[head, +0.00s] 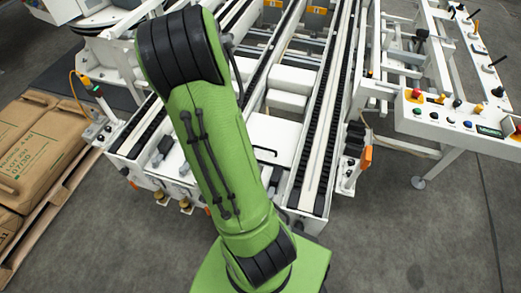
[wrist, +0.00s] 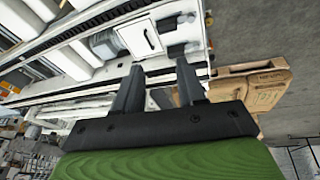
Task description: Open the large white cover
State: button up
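The large white cover (head: 285,132) is a flat white panel in the middle of the machine in the head view. A thin black handle shows near its front edge, and my green arm hides its left part. The cover lies flat and looks closed. In the wrist view a white panel with a dark handle (wrist: 140,37) shows beyond the fingers; it appears to be the same cover. My gripper (wrist: 158,76) has two dark fingers spread apart with nothing between them. The fingertips look apart from the handle. My gripper is hidden in the head view.
Conveyor rails (head: 321,120) run along both sides of the cover. A control panel (head: 455,118) with buttons stands at the right. Brown sacks (head: 45,150) lie on a wooden pallet at the left. The grey floor (head: 420,235) at the front right is clear.

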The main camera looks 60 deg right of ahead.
jog(key=s+d+f+g+b, duration=0.1)
jog(key=s+d+f+b, duration=0.15)
jog(key=d+f, duration=0.45)
jog(key=s+d+f+g+b, duration=0.1)
jog(key=s+d+f, duration=0.25)
jog(key=f, duration=0.45)
jog(key=n+b, duration=0.1)
jog(key=n, duration=0.1)
send_near(261, 148)
jog(key=shift+g+h, duration=0.3)
jog(key=shift+h, duration=0.1)
jog(key=f+b, duration=0.1)
jog(key=f, duration=0.1)
jog(key=f+b, duration=0.2)
jog(key=f, duration=0.1)
jog(key=d+f+b, duration=0.1)
jog(key=f, duration=0.2)
jog(key=shift+w+d+b, duration=0.1)
jog(key=shift+w+b, duration=0.2)
jog(key=shift+w, duration=0.1)
jog(key=shift+r, duration=0.1)
jog(key=shift+c, duration=0.3)
grip_shut()
